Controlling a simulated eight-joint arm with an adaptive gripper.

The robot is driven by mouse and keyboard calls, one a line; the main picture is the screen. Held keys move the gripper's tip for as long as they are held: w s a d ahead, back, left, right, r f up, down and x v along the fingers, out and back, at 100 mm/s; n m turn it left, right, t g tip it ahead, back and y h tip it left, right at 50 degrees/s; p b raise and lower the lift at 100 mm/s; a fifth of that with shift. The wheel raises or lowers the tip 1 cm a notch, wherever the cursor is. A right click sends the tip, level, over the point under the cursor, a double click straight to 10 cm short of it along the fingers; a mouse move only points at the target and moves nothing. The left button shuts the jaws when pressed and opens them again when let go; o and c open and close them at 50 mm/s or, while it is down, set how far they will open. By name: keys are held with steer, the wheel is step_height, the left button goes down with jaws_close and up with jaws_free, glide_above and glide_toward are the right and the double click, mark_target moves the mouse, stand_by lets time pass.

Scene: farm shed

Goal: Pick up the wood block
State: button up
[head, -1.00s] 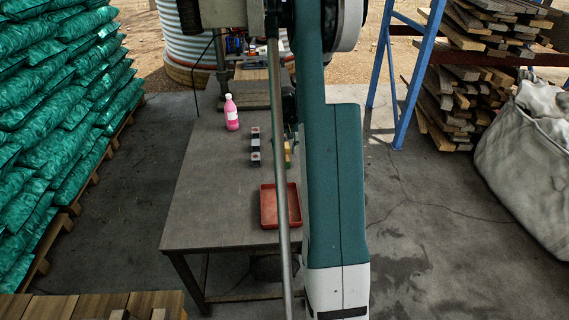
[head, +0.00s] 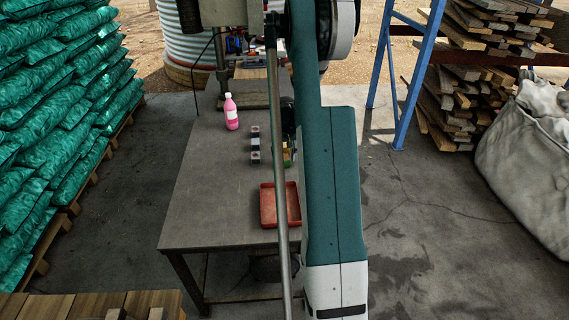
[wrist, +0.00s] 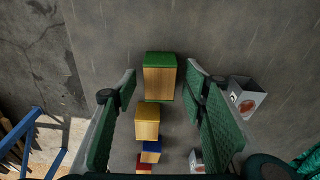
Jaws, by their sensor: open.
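In the wrist view, a wooden block with a green face (wrist: 159,82) lies between the two green-padded fingers of my gripper (wrist: 161,72). The fingers are open, with a gap visible on each side of the block. Below it in that picture are a yellow-topped wooden block (wrist: 147,121), a blue-topped block (wrist: 151,148) and part of a red one (wrist: 143,165). In the head view, the coloured blocks (head: 287,155) are mostly hidden behind my arm, and my gripper (head: 288,125) is partly hidden just above them.
Grey blocks with red marks stand beside the coloured ones, one right of my fingers (wrist: 243,97). A red tray (head: 266,222) lies near the table's front edge. A pink bottle (head: 231,115) stands farther back. The table's left side (head: 205,190) is clear.

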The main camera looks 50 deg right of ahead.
steer(key=shift+f, duration=0.45)
steer(key=c, duration=1)
